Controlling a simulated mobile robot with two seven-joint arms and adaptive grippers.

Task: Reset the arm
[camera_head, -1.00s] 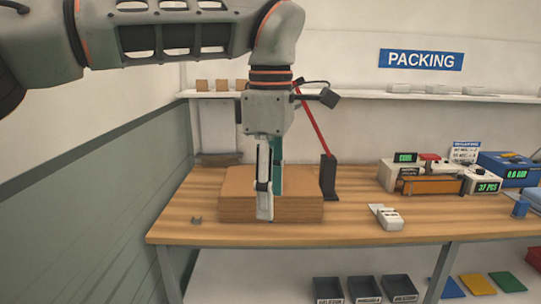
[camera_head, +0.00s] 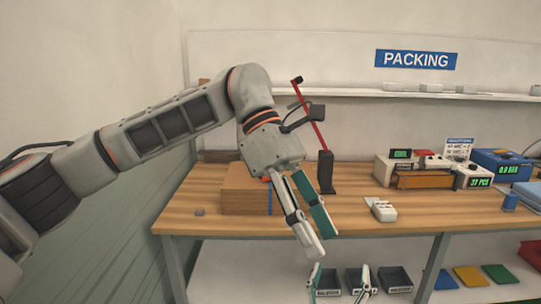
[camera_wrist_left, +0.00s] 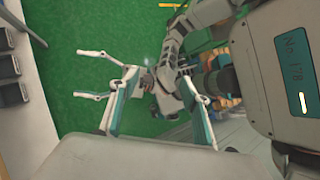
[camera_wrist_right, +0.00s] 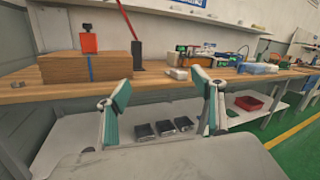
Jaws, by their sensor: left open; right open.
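My left gripper (camera_head: 320,238) hangs tilted in front of the table's front edge in the head view. Its two fingers are apart with nothing between them, and they also show in the left wrist view (camera_wrist_left: 158,105). My right gripper (camera_head: 340,276) shows only its fingertips at the bottom of the head view, below the left one. In the right wrist view its fingers (camera_wrist_right: 160,100) are spread and empty, facing the table. A brown block with a blue band (camera_head: 243,190) lies on the table's left part, partly hidden by my left gripper.
The wooden table (camera_head: 300,223) bears a dark stand with a red arm (camera_head: 326,172), a white device (camera_head: 381,210) and a blue scale (camera_head: 500,163). Dark bins (camera_head: 394,278) sit on the lower shelf. A red object (camera_wrist_right: 88,41) stands on the block. Green floor (camera_wrist_left: 95,60) is open.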

